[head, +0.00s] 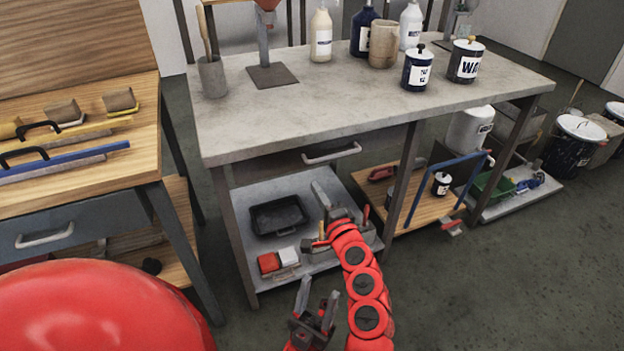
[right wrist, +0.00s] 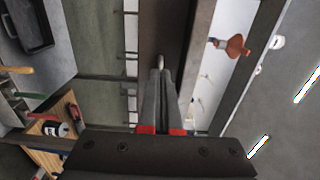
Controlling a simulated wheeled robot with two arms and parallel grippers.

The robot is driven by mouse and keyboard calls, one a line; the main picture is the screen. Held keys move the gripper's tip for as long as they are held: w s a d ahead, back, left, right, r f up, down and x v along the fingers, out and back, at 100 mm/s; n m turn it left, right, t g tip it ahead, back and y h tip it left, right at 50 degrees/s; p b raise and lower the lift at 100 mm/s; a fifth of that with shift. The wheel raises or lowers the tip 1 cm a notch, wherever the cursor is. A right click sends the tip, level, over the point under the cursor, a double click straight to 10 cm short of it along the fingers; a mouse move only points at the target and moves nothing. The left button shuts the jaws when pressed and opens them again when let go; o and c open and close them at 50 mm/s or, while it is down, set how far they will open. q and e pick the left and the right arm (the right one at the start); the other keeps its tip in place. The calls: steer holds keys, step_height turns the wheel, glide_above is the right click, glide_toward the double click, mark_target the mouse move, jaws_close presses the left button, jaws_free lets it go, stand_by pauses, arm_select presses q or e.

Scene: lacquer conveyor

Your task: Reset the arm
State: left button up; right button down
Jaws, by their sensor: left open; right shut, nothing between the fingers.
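My right arm (head: 363,280) is red and reaches up from the bottom of the head view. Its gripper (head: 319,192) is in front of the lower shelf of the grey workbench, below the drawer handle (head: 332,153). In the right wrist view the two fingers of my right gripper (right wrist: 157,78) are together, with nothing between them. My left gripper (head: 315,298) is lower in the head view, over the floor in front of the bench. Its fingers are apart and empty. Most of my left arm is out of view.
The grey workbench (head: 310,112) carries bottles and two labelled cans at its back right. Its lower shelf (head: 240,215) holds a black tray (head: 278,215) and a red block (head: 269,262). A wooden table (head: 70,183) with tools stands at left. The floor (head: 500,280) at right is clear.

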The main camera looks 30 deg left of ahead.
steer(key=shift+v, duration=1.1)
